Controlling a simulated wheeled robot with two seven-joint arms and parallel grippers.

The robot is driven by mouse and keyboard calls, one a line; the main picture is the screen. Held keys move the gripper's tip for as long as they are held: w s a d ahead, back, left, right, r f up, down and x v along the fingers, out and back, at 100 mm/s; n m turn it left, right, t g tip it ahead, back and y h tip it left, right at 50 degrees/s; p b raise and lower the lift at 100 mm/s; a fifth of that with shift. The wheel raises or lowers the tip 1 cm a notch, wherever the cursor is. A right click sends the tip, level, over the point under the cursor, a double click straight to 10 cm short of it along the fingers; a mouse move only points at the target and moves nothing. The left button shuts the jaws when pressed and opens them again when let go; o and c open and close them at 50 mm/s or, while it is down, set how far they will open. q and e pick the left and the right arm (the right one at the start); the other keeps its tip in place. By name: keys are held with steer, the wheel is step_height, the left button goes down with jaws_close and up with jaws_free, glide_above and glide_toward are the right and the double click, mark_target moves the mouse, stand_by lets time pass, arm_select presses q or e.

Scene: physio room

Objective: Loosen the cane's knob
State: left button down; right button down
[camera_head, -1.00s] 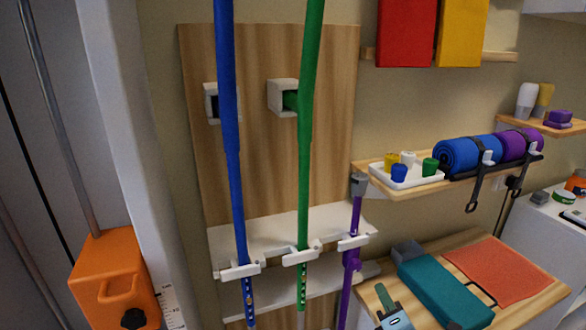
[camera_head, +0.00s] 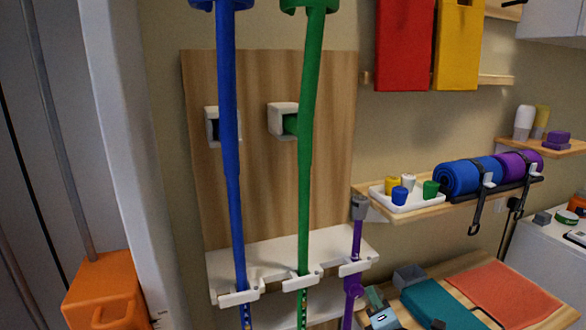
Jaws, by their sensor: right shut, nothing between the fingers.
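The purple cane (camera_head: 357,240) stands upright in a white clip (camera_head: 355,268) on the wall rack, with a grey top end (camera_head: 360,207). A purple knob (camera_head: 354,290) sticks out from its shaft just below the clip. My right gripper (camera_head: 373,293), teal and grey, is at the lower edge of the view, just right of the knob. Its fingers are shut with nothing between them, and it appears apart from the knob. Depth between them is hard to judge. The lower end of the cane is out of view. My left gripper is not in view.
Blue (camera_head: 228,150) and green (camera_head: 305,150) crutches stand left of the cane. A wooden shelf (camera_head: 455,206) with a tray of cups (camera_head: 375,190) is to its upper right. A table below holds a teal block (camera_head: 440,303) and an orange mat (camera_head: 505,288). An orange container (camera_head: 105,280) is lower left.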

steer(key=shift+s+a+f, duration=0.1)
steer(key=shift+a, duration=0.2)
stand_by(0.4)
steer(key=shift+a+r+p, duration=0.1)
steer(key=shift+r+p, duration=0.25)
steer(key=shift+s+a+r+p, duration=0.1)
steer(key=shift+a+r+p, duration=0.35)
steer(key=shift+r+p, duration=0.15)
steer(key=shift+a, duration=0.1)
stand_by(0.4)
steer(key=s+d+p, duration=0.1)
steer(key=s, duration=0.4)
steer(key=shift+s+d+r+p, duration=0.3)
steer(key=shift+s+r, duration=0.1)
